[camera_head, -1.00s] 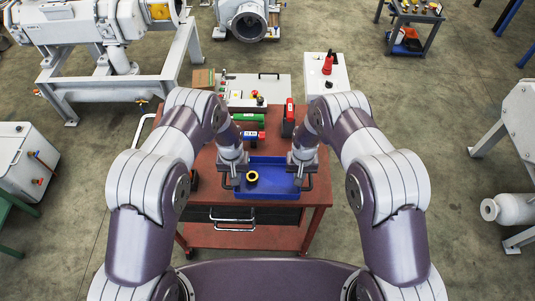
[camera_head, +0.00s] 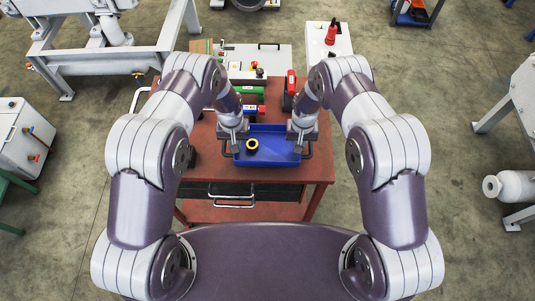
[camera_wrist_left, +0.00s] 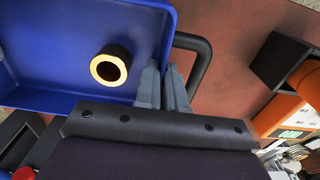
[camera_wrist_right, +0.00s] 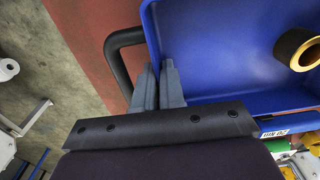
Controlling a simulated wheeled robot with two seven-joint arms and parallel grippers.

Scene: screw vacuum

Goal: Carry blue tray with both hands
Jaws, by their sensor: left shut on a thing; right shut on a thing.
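The blue tray (camera_head: 272,155) is at the front of the red-brown table in the head view, with a black and yellow ring (camera_head: 252,145) inside it. The tray also shows in the left wrist view (camera_wrist_left: 60,75) and the right wrist view (camera_wrist_right: 220,60). My left gripper (camera_head: 234,146) is shut at the tray's left side, its fingers (camera_wrist_left: 165,85) by the black handle (camera_wrist_left: 203,65). My right gripper (camera_head: 302,145) is shut at the right side, its fingers (camera_wrist_right: 156,85) by the other black handle (camera_wrist_right: 118,52). The exact contact is partly hidden. I cannot tell whether the tray touches the table.
The red-brown table (camera_head: 316,170) has a drawer with a metal handle in front. Behind the tray stand a green item (camera_head: 249,91), a red and black item (camera_head: 290,88) and a light control panel (camera_head: 255,60).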

